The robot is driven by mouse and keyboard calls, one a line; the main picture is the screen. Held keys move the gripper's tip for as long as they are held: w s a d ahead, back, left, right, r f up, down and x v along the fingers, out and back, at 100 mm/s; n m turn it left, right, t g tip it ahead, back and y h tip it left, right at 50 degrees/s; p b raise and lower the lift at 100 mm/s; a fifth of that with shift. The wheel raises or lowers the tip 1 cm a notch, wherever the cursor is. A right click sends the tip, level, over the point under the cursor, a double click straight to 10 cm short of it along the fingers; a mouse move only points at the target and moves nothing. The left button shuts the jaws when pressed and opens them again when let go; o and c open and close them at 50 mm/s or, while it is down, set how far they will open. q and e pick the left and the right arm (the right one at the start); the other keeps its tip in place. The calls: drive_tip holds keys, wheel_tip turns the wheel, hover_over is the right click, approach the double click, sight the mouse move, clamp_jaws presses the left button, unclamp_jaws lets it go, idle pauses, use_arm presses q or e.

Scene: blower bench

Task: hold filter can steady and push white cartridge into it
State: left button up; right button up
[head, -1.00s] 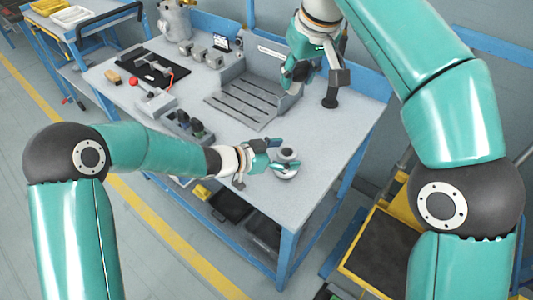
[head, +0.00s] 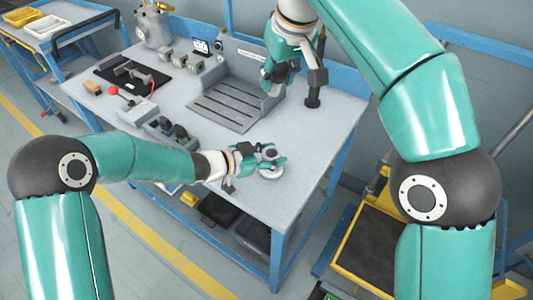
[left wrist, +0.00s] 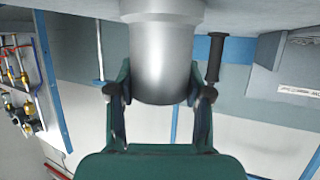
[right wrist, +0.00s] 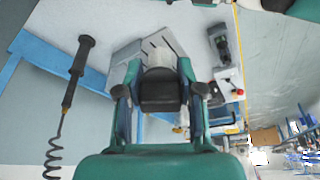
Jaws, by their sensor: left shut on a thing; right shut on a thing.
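The filter can (head: 270,156) is a silver-grey cylinder standing upright near the front right of the bench on a pale round base. My left gripper (head: 266,160) is shut around it. In the left wrist view the can (left wrist: 160,60) fills the space between the two fingers (left wrist: 160,95). My right gripper (head: 270,82) is high up near the slotted grey tray, well away from the can. The cartridge is hardly visible in the head view.
The slotted grey tray (head: 222,108) stands behind the can. A black handle (head: 313,88) is upright right of my right gripper. A box with dark knobs (head: 172,132) and a red-knobbed lever (head: 114,90) lie left. The bench right of the can is clear.

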idle(0.6)
drive_tip(key=shift+s+d+g+h, duration=0.35)
drive_tip(key=shift+s+g, duration=0.25)
drive_tip(key=shift+g, duration=0.1)
drive_tip(key=g, duration=0.2)
approach(272, 148)
drive_tip(key=s+a+r, duration=0.1)
drive_tip(key=s, duration=0.1)
drive_tip(key=shift+w+r+h, duration=0.2)
drive_tip(key=shift+r+h, duration=0.05)
drive_tip(key=shift+h, duration=0.2)
drive_tip(key=shift+f, duration=0.1)
drive_tip(key=shift+f, duration=2.4)
drive_tip(key=shift+s+f, duration=0.15)
drive_tip(key=shift+f, duration=1.85)
drive_tip(key=shift+r, duration=0.3)
idle(0.4)
